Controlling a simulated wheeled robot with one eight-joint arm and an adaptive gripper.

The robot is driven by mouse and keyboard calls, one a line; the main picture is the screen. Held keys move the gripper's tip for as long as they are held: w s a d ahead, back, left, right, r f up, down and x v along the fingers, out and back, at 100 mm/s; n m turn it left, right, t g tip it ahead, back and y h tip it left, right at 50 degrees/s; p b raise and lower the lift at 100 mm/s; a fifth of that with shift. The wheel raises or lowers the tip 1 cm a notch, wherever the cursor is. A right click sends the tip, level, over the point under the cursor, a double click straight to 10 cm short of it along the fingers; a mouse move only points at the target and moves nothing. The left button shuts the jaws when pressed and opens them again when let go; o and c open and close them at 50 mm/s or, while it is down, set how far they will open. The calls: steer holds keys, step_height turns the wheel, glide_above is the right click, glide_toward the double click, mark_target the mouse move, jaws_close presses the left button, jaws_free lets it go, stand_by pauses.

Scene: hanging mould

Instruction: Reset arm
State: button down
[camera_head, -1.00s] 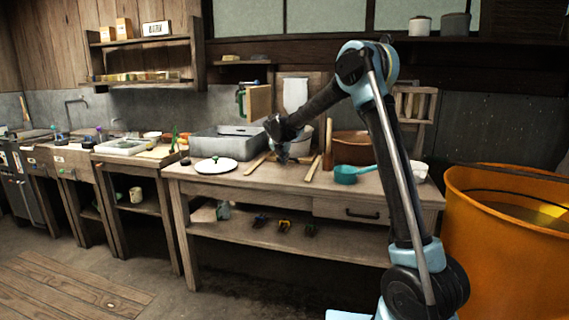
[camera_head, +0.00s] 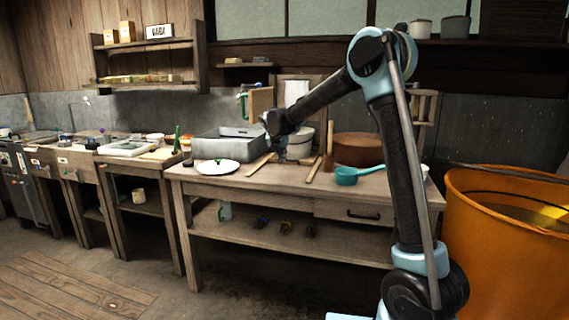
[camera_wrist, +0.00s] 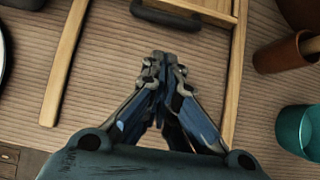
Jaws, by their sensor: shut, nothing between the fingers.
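My gripper (camera_head: 284,155) hangs above the wooden workbench (camera_head: 238,182), pointing down, with nothing in it. In the wrist view my gripper (camera_wrist: 163,65) has its fingers drawn together at the tips. Below it is the ribbed bench top (camera_wrist: 110,75). A wooden stick (camera_wrist: 66,60) lies to its left. A wooden frame with a dark handle (camera_wrist: 166,14) lies just beyond the fingertips, its long side (camera_wrist: 235,75) to the right. My arm reaches up and over from the right in the head view.
A white plate (camera_head: 216,167) and a grey metal tray (camera_head: 228,141) sit left of my gripper. An orange barrel (camera_head: 470,250) stands at the right. A wall shelf (camera_head: 150,82) hangs behind.

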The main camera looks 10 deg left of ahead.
steer(key=v, duration=0.5)
steer(key=s+d+m+g, duration=0.1)
steer(key=s+d+m, duration=0.45)
steer(key=d, duration=0.55)
steer(key=s+d+m+g, duration=0.1)
steer(key=s+d+m, duration=0.45)
steer(key=d, duration=0.45)
steer(key=s+d+m+g, duration=0.1)
steer(key=s+d+m, duration=0.5)
steer(key=d, duration=0.5)
steer(key=s+d+f+m+g, duration=0.1)
steer(key=s+d+f+m, duration=0.3)
steer(key=s, duration=0.5)
steer(key=s+d+f+m, duration=0.4)
steer(key=s+f+m, duration=0.3)
steer(key=s, duration=0.3)
steer(key=s+d+f+m+g, duration=0.1)
steer(key=s+d+f+m, duration=0.3)
steer(key=s, duration=0.5)
step_height(320, 180, down, 2)
steer(key=m, duration=0.3)
steer(key=shift+s+d+g+y, duration=0.25)
steer(key=shift+s+g+y, duration=0.05)
steer(key=shift+w+f, duration=0.25)
steer(key=shift+w, duration=0.2)
